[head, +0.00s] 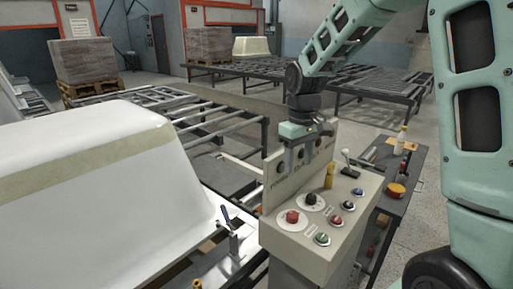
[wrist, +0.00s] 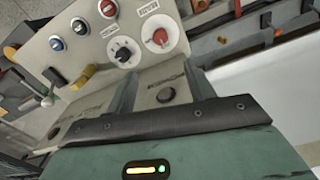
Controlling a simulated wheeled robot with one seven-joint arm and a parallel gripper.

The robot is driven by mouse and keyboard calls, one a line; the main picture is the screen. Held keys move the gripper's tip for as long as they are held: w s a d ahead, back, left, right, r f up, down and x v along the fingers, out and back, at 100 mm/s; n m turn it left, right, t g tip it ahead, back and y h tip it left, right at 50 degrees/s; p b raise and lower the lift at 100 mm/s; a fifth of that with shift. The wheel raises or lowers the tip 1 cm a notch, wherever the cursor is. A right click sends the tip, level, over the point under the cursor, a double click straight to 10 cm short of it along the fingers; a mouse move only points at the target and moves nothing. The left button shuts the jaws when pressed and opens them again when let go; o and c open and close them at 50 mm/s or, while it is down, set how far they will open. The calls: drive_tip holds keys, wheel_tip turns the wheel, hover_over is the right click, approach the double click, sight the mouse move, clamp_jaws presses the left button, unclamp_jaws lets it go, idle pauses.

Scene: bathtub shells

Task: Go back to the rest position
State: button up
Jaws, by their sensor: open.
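My gripper (head: 296,160) hangs from my green arm over the back edge of the control panel (head: 318,236) in the head view. In the wrist view its two fingers (wrist: 157,88) stand apart with nothing between them, in front of the panel's upright back plate. The sloped panel carries a red knob on a white disc (head: 292,217), a black knob on another white disc (head: 311,200), a yellow switch (head: 329,176), a joystick lever (head: 347,160) and several coloured buttons. Whether the fingers touch the back plate is unclear.
A large white bathtub shell (head: 90,190) fills the left, next to a clamp (head: 232,225) on a metal frame. A dark cart (head: 398,180) with small items stands right of the panel. Roller conveyors (head: 375,83) and pallets of boxes (head: 84,60) lie behind.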

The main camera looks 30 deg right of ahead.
drive_tip(key=s+a+n, duration=0.2)
drive_tip(key=s+a, duration=0.3)
drive_tip(key=a, duration=0.4)
drive_tip(key=s+a+n, duration=0.2)
drive_tip(key=s+a, duration=0.4)
drive_tip(key=a, duration=0.4)
drive_tip(key=s+a+n, duration=0.1)
drive_tip(key=s+a, duration=0.2)
drive_tip(key=s, duration=0.3)
drive_tip(key=s+a+f+n, duration=0.1)
drive_tip(key=s+a, duration=0.2)
drive_tip(key=s, duration=0.4)
drive_tip(key=shift+s+f+y, duration=0.2)
drive_tip(key=shift+f+y, duration=0.1)
